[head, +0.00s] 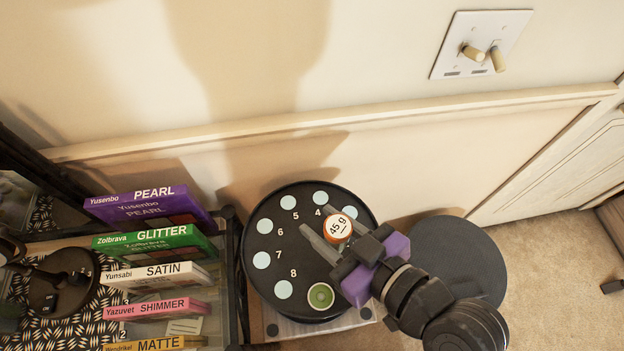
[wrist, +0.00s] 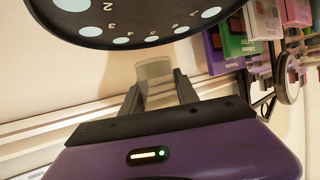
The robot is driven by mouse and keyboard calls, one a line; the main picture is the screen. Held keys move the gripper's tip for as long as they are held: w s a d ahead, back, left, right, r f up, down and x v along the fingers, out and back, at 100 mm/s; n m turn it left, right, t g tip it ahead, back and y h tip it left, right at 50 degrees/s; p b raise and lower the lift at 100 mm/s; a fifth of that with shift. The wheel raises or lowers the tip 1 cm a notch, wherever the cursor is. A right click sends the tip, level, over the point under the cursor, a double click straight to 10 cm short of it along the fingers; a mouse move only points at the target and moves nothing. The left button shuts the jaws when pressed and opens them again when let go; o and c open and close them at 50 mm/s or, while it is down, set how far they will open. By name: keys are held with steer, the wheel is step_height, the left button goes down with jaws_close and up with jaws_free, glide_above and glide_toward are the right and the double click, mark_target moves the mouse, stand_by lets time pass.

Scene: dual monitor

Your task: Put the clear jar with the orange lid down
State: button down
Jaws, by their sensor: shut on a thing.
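The clear jar with the orange lid (head: 338,228) is in the head view, its lid marked "45 g" on a white top. My gripper (head: 328,238) is shut on the jar, with one finger showing on its left side. The wrist view shows the jar's clear body (wrist: 154,69) between the fingertips (wrist: 157,85). The jar appears over the back right part of a round black tray (head: 287,247) with numbered pale blue spots. In the wrist view the tray (wrist: 160,30) is beyond the jar; I cannot tell whether they touch.
A green-topped round item (head: 320,296) sits at the tray's front. Labelled boxes, including a purple PEARL box (head: 150,205) and a green GLITTER box (head: 155,243), stand at left. A wall is close behind. A dark round disc (head: 450,255) lies right of the tray.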

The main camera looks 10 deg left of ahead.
steer(key=p, duration=0.2)
glide_above(312, 190)
steer(key=shift+s+d+f, duration=0.1)
steer(key=shift+s+f, duration=0.1)
steer(key=shift+f, duration=1.05)
step_height(312, 190, down, 4)
steer(key=shift+r, duration=0.2)
steer(key=shift+w+f, duration=0.25)
steer(key=shift+f, duration=0.15)
steer(key=shift+f, duration=0.2)
steer(key=c, duration=0.9)
jaws_free()
steer(key=shift+r, duration=0.1)
